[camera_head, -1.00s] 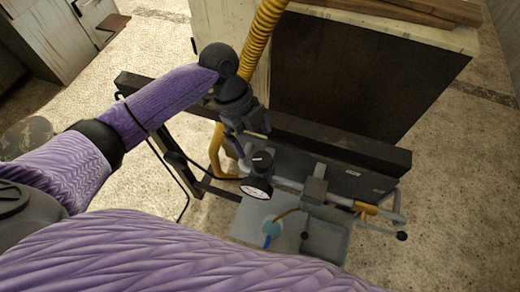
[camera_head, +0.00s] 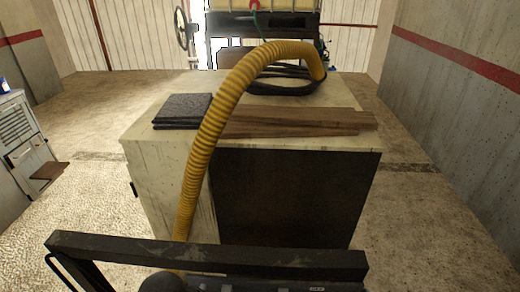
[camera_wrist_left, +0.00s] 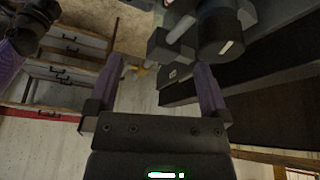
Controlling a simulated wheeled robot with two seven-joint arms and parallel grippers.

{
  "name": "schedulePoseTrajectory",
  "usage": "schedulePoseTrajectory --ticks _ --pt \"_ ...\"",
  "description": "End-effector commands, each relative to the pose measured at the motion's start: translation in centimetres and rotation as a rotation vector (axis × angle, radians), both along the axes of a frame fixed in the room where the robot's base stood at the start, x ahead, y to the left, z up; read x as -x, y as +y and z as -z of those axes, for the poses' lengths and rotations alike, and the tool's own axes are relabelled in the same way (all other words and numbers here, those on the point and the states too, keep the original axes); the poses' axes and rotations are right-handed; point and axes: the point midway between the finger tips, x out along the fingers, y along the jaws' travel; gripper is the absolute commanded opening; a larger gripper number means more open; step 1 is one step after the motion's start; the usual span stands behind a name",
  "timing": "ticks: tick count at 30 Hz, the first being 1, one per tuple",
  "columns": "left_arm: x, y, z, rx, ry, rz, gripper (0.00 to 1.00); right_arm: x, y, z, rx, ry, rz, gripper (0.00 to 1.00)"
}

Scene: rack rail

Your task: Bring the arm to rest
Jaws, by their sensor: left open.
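My left gripper (camera_wrist_left: 157,66) shows in the left wrist view with its two purple fingers apart and nothing between them. Past its fingertips are grey fittings and a dark cylinder with a white mark (camera_wrist_left: 226,38), apart from the fingers as far as I can tell. In the head view the left gripper is out of sight; a dark rounded part, probably of my arm, shows at the bottom edge.
A black rail (camera_head: 210,252) crosses the bottom of the head view. Behind it stands a cabinet (camera_head: 165,185) with wood planks (camera_head: 295,122), a dark folded pad (camera_head: 183,110) and a yellow hose (camera_head: 215,120). Floor (camera_head: 425,225) is clear at right.

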Motion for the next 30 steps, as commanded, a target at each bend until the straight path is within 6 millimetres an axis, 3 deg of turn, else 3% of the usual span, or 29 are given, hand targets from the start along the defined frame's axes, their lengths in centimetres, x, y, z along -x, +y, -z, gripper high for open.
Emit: schedulePoseTrajectory --ticks 8,15,23,26,30 --pt "4.1 2.3 0.5 -0.013 0.031 -0.589 1.00 0.0 0.3 0.0 -0.005 0.000 0.002 0.00" --pt "8.4 7.4 0.4 -0.097 0.031 -1.122 1.00 0.1 0.9 0.3 -0.015 0.001 0.006 0.00" --pt "7.6 7.1 11.8 -0.130 0.073 -1.092 1.00 0.2 0.8 3.4 -0.013 0.006 0.005 0.00" --pt "8.1 7.2 16.5 -0.145 0.092 -1.084 1.00 0.3 0.6 4.7 -0.009 0.008 0.002 0.00" --pt "10.1 7.5 24.4 -0.174 0.123 -1.072 1.00 0.5 -0.1 7.0 0.001 0.013 -0.002 0.00"
